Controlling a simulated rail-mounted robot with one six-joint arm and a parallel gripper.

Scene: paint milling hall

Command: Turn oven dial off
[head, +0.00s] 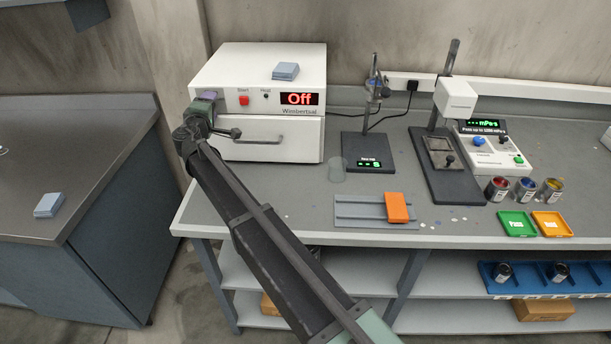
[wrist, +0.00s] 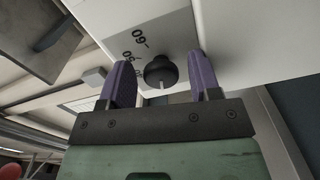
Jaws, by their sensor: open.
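The white oven (head: 262,128) stands at the left end of the bench, and its display (head: 299,99) reads "Off" in red. The black oven dial (wrist: 161,71) shows in the wrist view, with a pale pointer line and numbers on the grey panel beside it. My gripper (wrist: 160,78) is open, with its purple fingers on either side of the dial and a gap visible on both sides. In the head view my gripper (head: 205,103) is at the oven's left front edge and hides the dial there.
A blue-grey pad (head: 285,71) lies on the oven. A separate counter (head: 75,160) stands left across a gap.

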